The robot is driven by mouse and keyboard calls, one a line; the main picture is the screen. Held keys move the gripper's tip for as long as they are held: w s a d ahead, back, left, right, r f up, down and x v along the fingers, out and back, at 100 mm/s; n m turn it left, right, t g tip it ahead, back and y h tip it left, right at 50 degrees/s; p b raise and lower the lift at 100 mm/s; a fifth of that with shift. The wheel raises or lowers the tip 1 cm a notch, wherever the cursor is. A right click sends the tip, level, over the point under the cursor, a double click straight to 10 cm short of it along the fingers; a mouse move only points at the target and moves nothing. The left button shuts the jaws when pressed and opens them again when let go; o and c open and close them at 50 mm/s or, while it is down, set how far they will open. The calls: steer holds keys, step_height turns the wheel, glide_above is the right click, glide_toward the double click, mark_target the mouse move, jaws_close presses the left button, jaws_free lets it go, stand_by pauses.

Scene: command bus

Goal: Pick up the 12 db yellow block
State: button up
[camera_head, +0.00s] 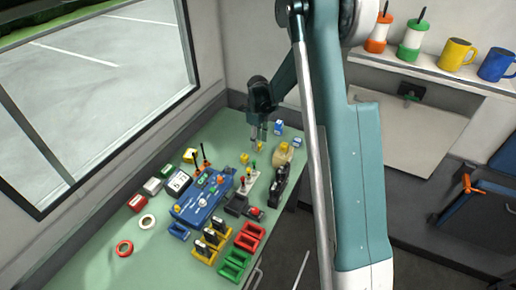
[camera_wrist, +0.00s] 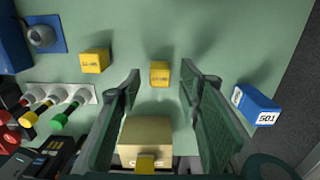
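Two small yellow blocks with dark print lie on the green bench. One yellow block (camera_wrist: 160,73) sits between my fingertips in the wrist view, with a gap on each side; it also shows just below my gripper in the head view (camera_head: 260,148). The other yellow block (camera_wrist: 95,61) lies to its left, and in the head view (camera_head: 244,158) it is lower left. The print is too small to tell which reads 12 dB. My gripper (camera_wrist: 161,78) is open and empty, pointing down above the bench; it also shows in the head view (camera_head: 258,136).
A tan block with a yellow top (camera_wrist: 147,132) stands close below the nearer yellow block. Toggle levers (camera_wrist: 60,105) and black parts lie lower left. Bench (camera_wrist: 190,30) is clear above the blocks.

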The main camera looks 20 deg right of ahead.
steer(key=shift+f, duration=1.5)
steer(key=shift+c, duration=0.6)
steer(key=c, duration=0.8)
